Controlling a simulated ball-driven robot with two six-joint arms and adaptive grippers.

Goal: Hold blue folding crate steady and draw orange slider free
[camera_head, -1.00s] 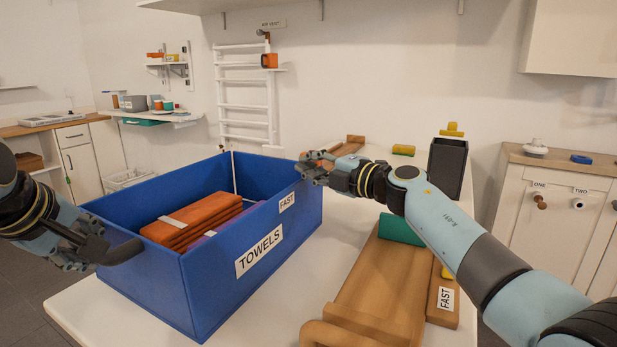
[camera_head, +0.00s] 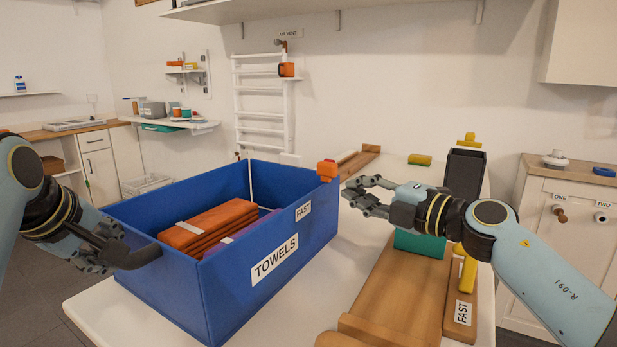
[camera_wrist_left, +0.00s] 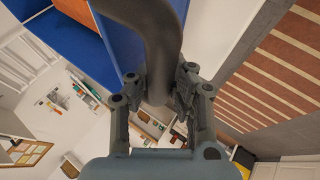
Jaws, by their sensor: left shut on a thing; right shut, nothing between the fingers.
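The blue folding crate (camera_head: 215,290) stands on the white table, labelled TOWELS and FAST, with folded orange towels (camera_head: 207,228) inside. The orange slider (camera_head: 327,170) sits at the top of the crate's right corner, small in the picture. My left gripper (camera_head: 121,253) is shut on a dark grey curved handle (camera_head: 143,257) at the crate's left side; the handle also passes between its fingers in the left wrist view (camera_wrist_left: 160,60). My right gripper (camera_head: 366,196) is shut and empty, just right of the slider and apart from it.
A bare strip of white table (camera_head: 300,290) runs between crate and board.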

